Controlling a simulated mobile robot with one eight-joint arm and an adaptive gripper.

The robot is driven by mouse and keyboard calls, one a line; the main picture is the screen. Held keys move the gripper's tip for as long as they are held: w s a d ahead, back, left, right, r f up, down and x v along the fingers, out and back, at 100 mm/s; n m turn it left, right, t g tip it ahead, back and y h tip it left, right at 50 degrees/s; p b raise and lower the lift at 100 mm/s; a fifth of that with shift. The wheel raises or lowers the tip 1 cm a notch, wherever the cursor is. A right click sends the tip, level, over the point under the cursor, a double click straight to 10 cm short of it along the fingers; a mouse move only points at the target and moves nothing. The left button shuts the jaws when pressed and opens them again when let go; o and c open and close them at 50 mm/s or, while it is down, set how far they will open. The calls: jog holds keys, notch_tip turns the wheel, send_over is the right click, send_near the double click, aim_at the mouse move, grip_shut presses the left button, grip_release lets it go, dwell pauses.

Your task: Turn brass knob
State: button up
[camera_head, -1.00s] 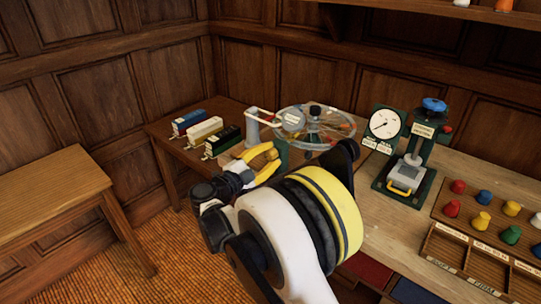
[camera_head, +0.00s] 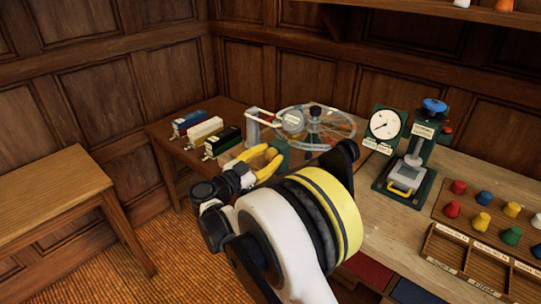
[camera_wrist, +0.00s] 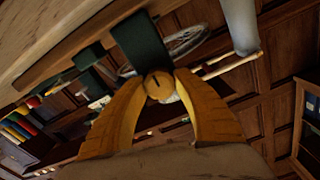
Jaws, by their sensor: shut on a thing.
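The brass knob (camera_wrist: 159,86) shows in the wrist view, round with a dark slot line on its face. It sits at the end of a dark green block (camera_wrist: 140,42). My gripper (camera_wrist: 160,92) has its two yellow fingers shut on the knob, one on each side. In the head view my gripper (camera_head: 271,154) reaches the green block (camera_head: 281,150) beside the wheel (camera_head: 318,126), and the knob is hidden there by the fingers.
A dial gauge (camera_head: 384,124) and a press with a blue knob (camera_head: 434,105) stand to the right. Coloured pegs (camera_head: 482,221) and a wooden tray (camera_head: 470,252) are at far right. A bare wooden table (camera_head: 45,195) stands left.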

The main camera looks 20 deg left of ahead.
jog(key=shift+n, duration=0.3)
jog(key=o, duration=1.2)
jog(key=shift+c, duration=0.2)
jog(key=v, duration=1.2)
jog(key=shift+r, duration=0.1)
